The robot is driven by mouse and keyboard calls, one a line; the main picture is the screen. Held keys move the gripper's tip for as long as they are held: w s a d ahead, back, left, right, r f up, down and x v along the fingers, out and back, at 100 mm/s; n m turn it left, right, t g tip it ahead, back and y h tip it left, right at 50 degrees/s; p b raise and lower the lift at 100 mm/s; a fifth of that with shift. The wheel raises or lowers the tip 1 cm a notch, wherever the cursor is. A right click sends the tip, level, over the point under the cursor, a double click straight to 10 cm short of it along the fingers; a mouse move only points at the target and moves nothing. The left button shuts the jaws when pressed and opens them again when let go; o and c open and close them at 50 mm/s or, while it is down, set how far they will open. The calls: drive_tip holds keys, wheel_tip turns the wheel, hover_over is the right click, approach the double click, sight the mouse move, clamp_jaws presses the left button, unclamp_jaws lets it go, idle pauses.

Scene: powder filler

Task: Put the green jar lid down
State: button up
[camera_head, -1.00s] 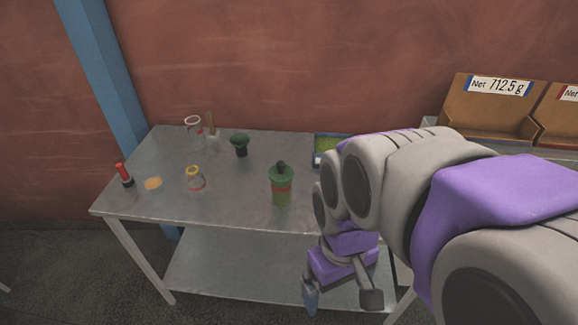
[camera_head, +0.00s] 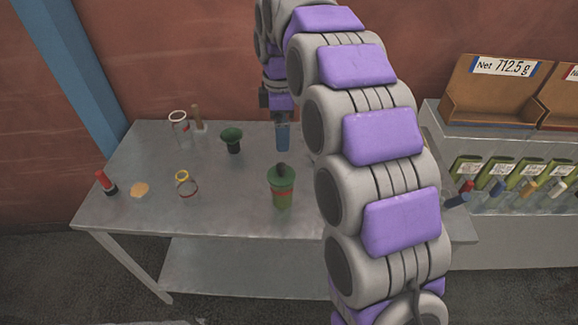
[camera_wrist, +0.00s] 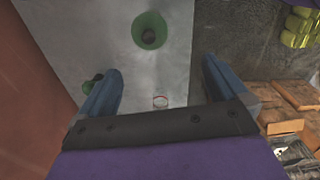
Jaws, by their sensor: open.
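The green jar (camera_head: 282,197) with a red band stands upright near the table's front edge in the head view. The green jar lid (camera_head: 281,176), with a dark knob, sits on top of it. In the wrist view the round green lid (camera_wrist: 138,36) shows from above, ahead of the fingers. My gripper (camera_wrist: 163,66) is open, with nothing between its blue fingers. In the head view it hangs over the back of the table, behind the jar and apart from it, partly hidden by my arm.
On the metal table (camera_head: 225,215) stand a dark green funnel (camera_head: 231,138), a clear jar with a red rim (camera_head: 180,128), a yellow-rimmed ring or jar (camera_head: 185,184) and a red-capped bottle (camera_head: 105,182). Labelled bins (camera_head: 490,90) stand at right. The table's front middle is clear.

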drive_tip(key=w+n, duration=0.1)
drive_tip(key=w, duration=0.1)
drive_tip(key=b, duration=0.3)
approach(281, 165)
wheel_tip(281, 165, down, 7)
drive_tip(key=shift+s+a+r, duration=0.1)
drive_tip(key=shift+a, duration=0.05)
drive_tip(key=shift+f+b, duration=1.15)
drive_tip(key=shift+f, duration=1.5)
drive_tip(key=c, duration=0.9)
drive_tip(key=shift+r, duration=0.15)
